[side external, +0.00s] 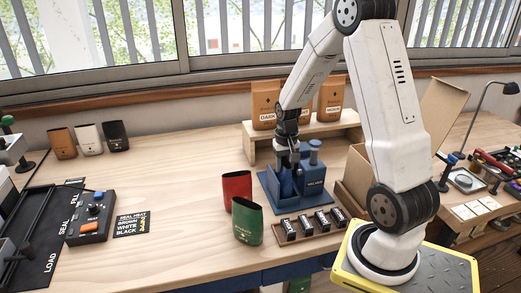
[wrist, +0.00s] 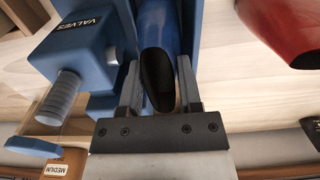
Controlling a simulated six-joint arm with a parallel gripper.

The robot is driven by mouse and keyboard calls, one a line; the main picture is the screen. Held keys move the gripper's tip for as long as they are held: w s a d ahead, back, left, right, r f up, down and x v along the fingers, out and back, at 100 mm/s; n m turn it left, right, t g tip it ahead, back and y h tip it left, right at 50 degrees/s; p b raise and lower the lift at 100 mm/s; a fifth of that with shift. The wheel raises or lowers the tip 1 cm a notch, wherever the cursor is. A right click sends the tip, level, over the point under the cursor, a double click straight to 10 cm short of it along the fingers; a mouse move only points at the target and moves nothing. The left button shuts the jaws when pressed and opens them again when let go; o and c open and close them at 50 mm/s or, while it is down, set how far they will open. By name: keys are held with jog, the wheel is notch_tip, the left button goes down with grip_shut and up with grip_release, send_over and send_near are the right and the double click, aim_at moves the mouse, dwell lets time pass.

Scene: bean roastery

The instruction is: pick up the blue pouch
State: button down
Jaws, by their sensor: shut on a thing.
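The blue pouch (wrist: 159,75) is between the two fingers of my gripper (wrist: 160,85) in the wrist view, its dark open mouth toward me. My gripper is shut on it. In the side view my gripper (side external: 287,160) points down at the blue valve press (side external: 268,185), and the pouch is hard to tell from the blue of the press there. The pouch appears to be at the press's blue base; I cannot tell whether it touches it. The press body marked VALVES (wrist: 80,45) is just left of the pouch in the wrist view.
A red pouch (side external: 236,186) and a green pouch (side external: 247,222) stand left of the press. A tray of small dark items (side external: 311,232) lies in front. A wooden shelf (side external: 250,150) with brown bags is behind, and an open cardboard box (side external: 357,175) is right. Table space at left-centre is clear.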

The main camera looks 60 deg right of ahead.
jog(key=shift+r, duration=0.15)
jog(key=shift+r, duration=0.85)
jog(key=s+a+r, duration=0.6)
jog(key=s+r, duration=0.5)
jog(key=s, duration=0.1)
jog(key=shift+s+a, duration=0.15)
jog(key=shift+a, duration=0.1)
